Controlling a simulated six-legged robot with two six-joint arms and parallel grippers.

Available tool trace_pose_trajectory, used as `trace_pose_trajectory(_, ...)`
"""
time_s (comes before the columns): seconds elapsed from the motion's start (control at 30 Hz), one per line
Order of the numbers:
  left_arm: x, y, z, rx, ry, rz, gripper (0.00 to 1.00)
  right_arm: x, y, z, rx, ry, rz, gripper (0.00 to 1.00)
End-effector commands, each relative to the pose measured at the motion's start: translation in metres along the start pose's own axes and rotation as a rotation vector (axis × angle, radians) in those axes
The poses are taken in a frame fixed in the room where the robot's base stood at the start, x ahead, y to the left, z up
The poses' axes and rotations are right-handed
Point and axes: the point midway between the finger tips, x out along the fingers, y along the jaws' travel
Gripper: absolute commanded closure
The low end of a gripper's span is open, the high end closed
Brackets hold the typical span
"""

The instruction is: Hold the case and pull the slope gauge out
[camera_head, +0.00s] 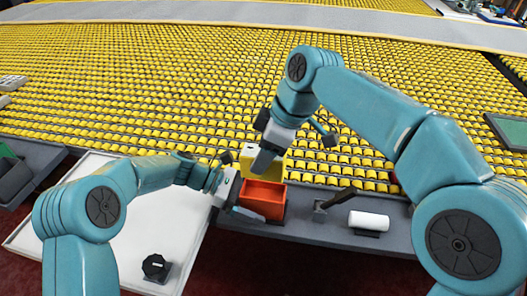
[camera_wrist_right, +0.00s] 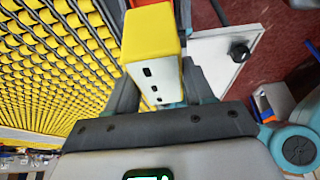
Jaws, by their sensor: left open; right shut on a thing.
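In the head view the yellow gauge (camera_head: 271,163) shows partly behind my right gripper (camera_head: 262,158), above and behind the case. The case (camera_head: 264,193) is an open orange-red box at the front table, and its visible inside looks empty.
A white board (camera_head: 170,225) with a black knob (camera_head: 155,266) lies at the left. A dark-handled tool (camera_head: 337,199) and a white roll (camera_head: 368,221) are right of the case on the grey table. Rows of yellow pieces (camera_head: 130,80) fill the area behind.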

Motion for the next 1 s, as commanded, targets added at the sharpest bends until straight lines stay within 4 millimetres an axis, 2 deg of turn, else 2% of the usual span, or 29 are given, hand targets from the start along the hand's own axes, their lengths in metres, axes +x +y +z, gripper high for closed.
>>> trace_pose_trajectory(0.17,-0.017,0.001,0.000,0.000,0.000,0.003,0.04,0.000,0.000,0.000,0.000,0.001,0.001,0.79)
trace_pose_trajectory(0.4,-0.073,0.001,-0.001,0.001,0.001,0.005,0.04,0.000,0.000,0.000,0.000,0.001,0.001,0.79)
trace_pose_trajectory(0.6,-0.108,0.001,0.000,0.001,0.001,0.002,0.04,0.000,0.000,0.000,0.000,0.001,0.001,0.79)
trace_pose_trajectory(0.7,-0.117,0.000,0.000,0.000,0.000,0.001,0.04,0.000,0.000,0.000,0.000,0.001,0.001,0.79)
trace_pose_trajectory(0.87,-0.121,0.000,0.000,-0.001,0.000,0.000,0.04,-0.001,0.000,0.000,0.000,0.001,0.001,0.79)
trace_pose_trajectory(1.0,-0.124,0.000,0.010,0.000,0.000,0.000,0.04,-0.011,0.000,-0.004,0.000,0.001,0.001,0.79)
